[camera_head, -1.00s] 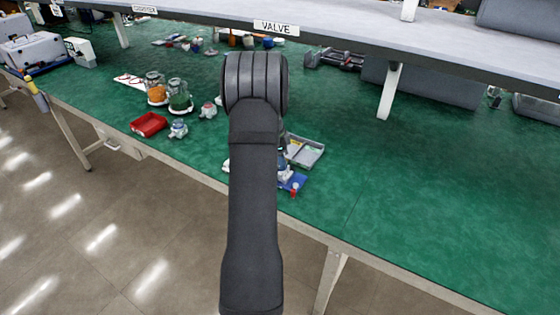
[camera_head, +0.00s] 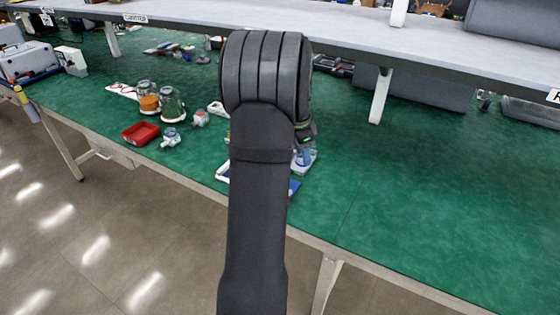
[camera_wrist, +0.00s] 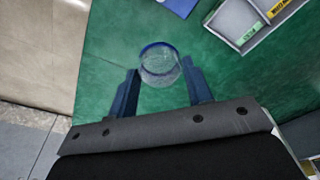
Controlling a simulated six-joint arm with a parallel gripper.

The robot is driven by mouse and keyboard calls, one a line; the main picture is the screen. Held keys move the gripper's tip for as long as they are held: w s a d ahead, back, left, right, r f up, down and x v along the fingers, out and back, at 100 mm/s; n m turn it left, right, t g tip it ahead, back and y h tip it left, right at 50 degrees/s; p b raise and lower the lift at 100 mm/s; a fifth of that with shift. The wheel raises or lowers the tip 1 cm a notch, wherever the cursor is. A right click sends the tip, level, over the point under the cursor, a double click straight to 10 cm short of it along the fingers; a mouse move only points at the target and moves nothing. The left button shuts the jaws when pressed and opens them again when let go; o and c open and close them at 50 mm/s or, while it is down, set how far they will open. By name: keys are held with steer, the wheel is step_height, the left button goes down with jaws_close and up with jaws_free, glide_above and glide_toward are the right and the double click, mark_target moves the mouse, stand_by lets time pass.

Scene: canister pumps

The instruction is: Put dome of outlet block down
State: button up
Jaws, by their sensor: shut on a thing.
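The dome (camera_wrist: 160,66) is a clear round cap with a blue rim. In the wrist view it sits between the two dark blue fingers of my gripper (camera_wrist: 160,70), which is shut on it. Green bench top shows around and through the dome. I cannot tell how high it is above the bench. In the head view my own arm hides most of the gripper. A small blue and clear shape (camera_head: 303,157) shows just right of the arm; I cannot tell whether it is the dome. I cannot make out which part is the outlet block.
The wrist view shows a grey tray (camera_wrist: 230,22) with labelled compartments at upper right and a blue mat (camera_wrist: 179,5) at the top. A red tray (camera_head: 141,133), two jars (camera_head: 172,103) and small pump parts (camera_head: 171,138) stand left. The green bench (camera_head: 430,190) is clear at right.

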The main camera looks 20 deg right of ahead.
steer(key=shift+a+f+n, duration=0.15)
steer(key=shift+a+n, duration=0.2)
steer(key=shift+n, duration=0.45)
steer(key=w+a+f+n, duration=0.2)
steer(key=a+f+n, duration=0.2)
steer(key=a+n, duration=0.1)
steer(key=w+a+f+n+t+y, duration=0.1)
steer(key=w+a+f+n, duration=0.2)
steer(key=a+n, duration=0.2)
steer(key=w+a+f+n, duration=0.3)
steer(key=a+f+n, duration=0.1)
steer(key=a+n, duration=0.2)
steer(key=shift+a+f+t+y, duration=0.15)
steer(key=shift+a+f+y, duration=0.05)
steer(key=shift+a, duration=0.2)
steer(key=shift+a+f+t+y, duration=0.15)
steer(key=shift+a+y, duration=0.05)
steer(key=shift+a, duration=0.2)
steer(key=shift+f, duration=2)
steer(key=shift+f, duration=0.2)
steer(key=o, duration=0.9)
steer(key=shift+o, duration=0.2)
